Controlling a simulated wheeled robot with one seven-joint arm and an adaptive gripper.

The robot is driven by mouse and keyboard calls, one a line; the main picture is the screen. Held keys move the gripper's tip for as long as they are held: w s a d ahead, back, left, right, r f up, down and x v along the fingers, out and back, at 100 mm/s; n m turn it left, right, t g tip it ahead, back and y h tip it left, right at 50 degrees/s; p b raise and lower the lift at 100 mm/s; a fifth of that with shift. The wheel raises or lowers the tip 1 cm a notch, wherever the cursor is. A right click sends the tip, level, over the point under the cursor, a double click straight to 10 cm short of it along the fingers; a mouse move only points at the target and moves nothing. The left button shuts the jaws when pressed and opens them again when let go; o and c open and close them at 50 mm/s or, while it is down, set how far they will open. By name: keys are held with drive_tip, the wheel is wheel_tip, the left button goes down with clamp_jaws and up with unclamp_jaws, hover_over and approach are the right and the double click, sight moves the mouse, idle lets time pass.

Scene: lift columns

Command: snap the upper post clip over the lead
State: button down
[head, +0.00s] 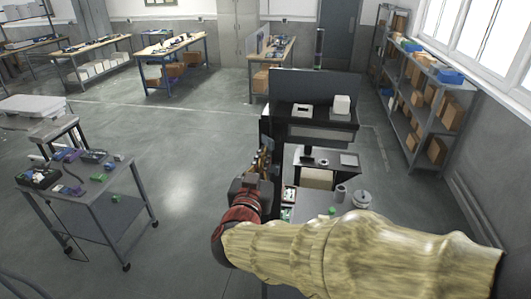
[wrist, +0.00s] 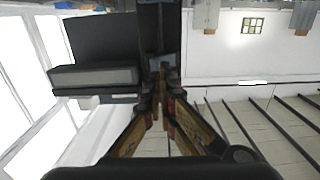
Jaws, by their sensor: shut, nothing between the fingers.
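My gripper (head: 264,160) shows small in the head view, at the left edge of a dark workstation. In the wrist view my gripper (wrist: 161,70) has its fingers together at the tips, with nothing seen between them. A dark upright post (wrist: 158,28) rises straight beyond the fingertips in the wrist view. A small grey-blue piece (wrist: 166,60) shows at the tips; I cannot tell whether it is the clip, or whether the fingers touch it. I cannot make out the lead in either view. My arm hides part of the workstation in the head view.
The dark workstation (head: 315,86) has a white block (head: 341,104) on its upper shelf. A lower bench holds a grey cup (head: 340,192) and a round lidded container (head: 361,199). A wheeled cart (head: 90,208) with small parts stands left. Open floor (head: 185,180) lies between.

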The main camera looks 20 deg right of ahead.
drive_tip(key=p+v, duration=0.1)
drive_tip(key=v, duration=0.3)
drive_tip(key=shift+s+a, duration=0.2)
drive_tip(key=shift+s, duration=0.15)
idle(0.4)
